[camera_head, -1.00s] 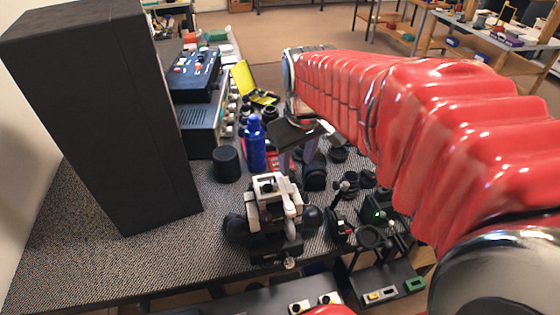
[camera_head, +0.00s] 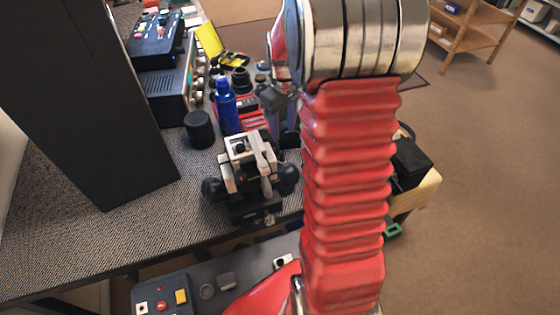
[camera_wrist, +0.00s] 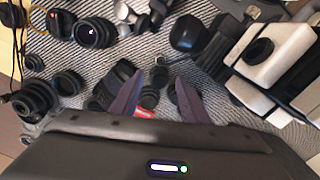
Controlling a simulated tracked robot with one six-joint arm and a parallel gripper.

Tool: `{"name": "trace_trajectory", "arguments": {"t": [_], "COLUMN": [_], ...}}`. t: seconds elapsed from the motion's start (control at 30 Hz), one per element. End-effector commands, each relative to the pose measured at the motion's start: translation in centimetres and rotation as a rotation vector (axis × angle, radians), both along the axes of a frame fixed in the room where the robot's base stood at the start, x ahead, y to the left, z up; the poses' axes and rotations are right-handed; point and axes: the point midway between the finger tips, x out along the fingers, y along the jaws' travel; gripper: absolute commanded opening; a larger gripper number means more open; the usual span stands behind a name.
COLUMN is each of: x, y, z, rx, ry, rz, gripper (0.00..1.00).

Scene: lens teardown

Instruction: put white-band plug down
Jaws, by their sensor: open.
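My gripper (camera_wrist: 160,80) is open, its two dark fingers apart above the textured grey bench top in the wrist view. Small dark round pieces (camera_wrist: 150,97) lie below and between the fingers, with a bit of red beside them. I cannot tell whether one of these is the white-band plug; no white band shows clearly. Nothing is clearly held between the fingers. In the head view my gripper is partly hidden behind my red arm, to the right of the blue bottle.
A white-and-black device (camera_head: 248,165) stands near the bench's front edge; it also shows in the wrist view (camera_wrist: 280,55). A blue bottle (camera_head: 227,108), black cylinder (camera_head: 199,129) and tall black cabinet (camera_head: 95,110) stand left. Lens parts (camera_wrist: 95,33) crowd the bench.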

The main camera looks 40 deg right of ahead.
Motion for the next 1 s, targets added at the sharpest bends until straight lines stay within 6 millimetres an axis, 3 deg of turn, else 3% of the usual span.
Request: {"name": "trace_trajectory", "arguments": {"t": [0.43,1.0], "x": [-0.2,-0.2], "y": [-0.1,-0.2], "z": [-0.7,-8.3], "rx": [0.002,0.001], "ry": [0.002,0.001], "rz": [-0.005,-0.007], "gripper": [0.41,0.41]}}
